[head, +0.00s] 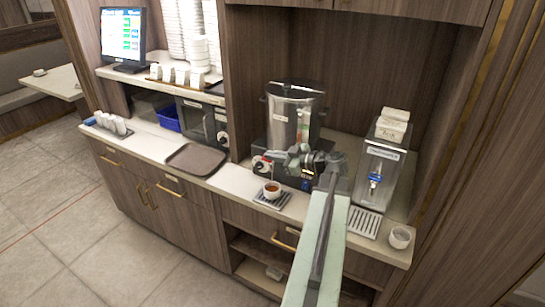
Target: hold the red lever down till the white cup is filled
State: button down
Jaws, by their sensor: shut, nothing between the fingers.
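The white cup (272,189) stands upright on a small dark drip tray (283,203) at the counter's front edge. Reddish-brown liquid shows inside it; the exact level is too small to tell. Behind it is a steel urn dispenser (292,118) on a dark base. A small red part, seemingly the red lever (267,163), shows at the base's front, above the cup. My gripper (279,156) is shut and empty, at the front of the urn, close to the lever. I cannot tell whether it touches the lever. My arm and gripper hide part of the base.
A second steel dispenser (382,168) with a blue tap stands at the right, cartons on top. A small cup (400,238) stands at the right front edge. A brown tray (196,159) lies at the left, before a microwave (203,122). The floor at left is clear.

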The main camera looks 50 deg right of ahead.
notch_tip(320, 180, up, 5)
jog(key=a+p, duration=0.2)
jog(key=p, duration=0.3)
jog(key=f+p+v, duration=0.1)
jog(key=v, duration=0.9)
jog(key=shift+d, duration=0.35)
jog(key=shift+f, duration=0.1)
